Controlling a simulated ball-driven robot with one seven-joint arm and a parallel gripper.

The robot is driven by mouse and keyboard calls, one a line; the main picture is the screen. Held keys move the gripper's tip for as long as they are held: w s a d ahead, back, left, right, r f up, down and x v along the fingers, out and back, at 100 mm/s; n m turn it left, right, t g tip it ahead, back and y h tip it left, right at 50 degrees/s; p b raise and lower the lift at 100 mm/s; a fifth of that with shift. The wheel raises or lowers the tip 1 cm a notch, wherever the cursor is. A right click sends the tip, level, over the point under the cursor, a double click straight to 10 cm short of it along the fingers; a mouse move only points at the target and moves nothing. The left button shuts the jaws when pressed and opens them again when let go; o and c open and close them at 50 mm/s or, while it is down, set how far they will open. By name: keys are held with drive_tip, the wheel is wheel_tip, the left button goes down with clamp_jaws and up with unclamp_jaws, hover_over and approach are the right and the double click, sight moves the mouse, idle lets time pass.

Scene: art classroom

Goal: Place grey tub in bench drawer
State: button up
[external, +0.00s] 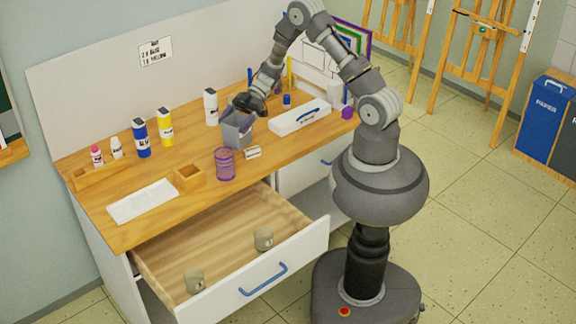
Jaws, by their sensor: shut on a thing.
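The grey tub (236,131) is at the middle of the bench top, towards the back. My gripper (247,106) reaches down to it from the right and is shut on its upper rim. I cannot tell whether the tub's base touches the bench. The bench drawer (225,235) is pulled open at the front left, below the bench top. It holds two small grey-brown pots, one at the front left (194,281) and one towards the right (263,239), with bare wood between and behind them.
A purple mesh cup (225,164), a small labelled block (252,153) and a wooden box (190,178) stand between tub and drawer. Paint bottles (165,127) line the back. A white case (300,117) lies right of the tub. A white tray (143,201) lies front left.

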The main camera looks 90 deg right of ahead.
wheel_tip(320, 180, up, 7)
drive_tip(key=w+a+r+m+t+h, duration=0.1)
drive_tip(key=w+a+r, duration=0.1)
drive_tip(key=w+a, duration=0.35)
drive_tip(key=w+a+r+m+t, duration=0.1)
drive_tip(key=w+a+r, duration=0.15)
drive_tip(key=a, duration=0.65)
drive_tip(key=s+a+f+m+t+h+b, duration=0.1)
drive_tip(key=s+a+m+h, duration=0.1)
drive_tip(key=a, duration=0.6)
drive_tip(key=s+a+f+m+t+h+b, duration=0.1)
drive_tip(key=a+m+t+h, duration=0.1)
drive_tip(key=a, duration=0.6)
drive_tip(key=s+a+f+m+h, duration=0.1)
drive_tip(key=s+a+f, duration=0.3)
drive_tip(key=s, duration=0.2)
drive_tip(key=shift+t, duration=0.3)
drive_tip(key=shift+f+b, duration=2.25)
drive_tip(key=shift+f, duration=13.25)
